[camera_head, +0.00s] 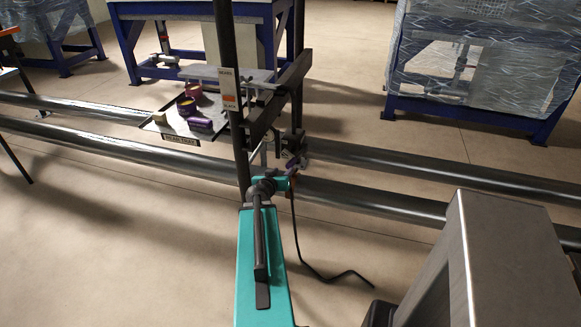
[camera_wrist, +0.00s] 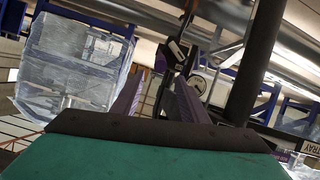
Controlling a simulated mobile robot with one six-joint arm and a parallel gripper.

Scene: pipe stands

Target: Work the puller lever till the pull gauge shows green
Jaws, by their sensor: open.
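My gripper (camera_head: 298,164) is at the end of my teal arm, in front of a dark puller-like mechanism (camera_head: 292,139) on the black frame. In the wrist view, its purple fingers (camera_wrist: 161,80) stand apart with nothing clearly held between them. The mechanism (camera_wrist: 175,55) rises just beyond the fingertips; contact cannot be told. I cannot single out the puller lever with certainty. A round white dial (camera_wrist: 197,84) shows beside the right finger, too small to read.
Two long metal pipes (camera_head: 390,200) run across behind my gripper. A black upright post (camera_head: 226,50) stands close on the left. A labelled tray (camera_head: 163,126) with purple parts is behind it. Wrapped loads on blue stands (camera_head: 470,127) are at the back. Open floor lies at left.

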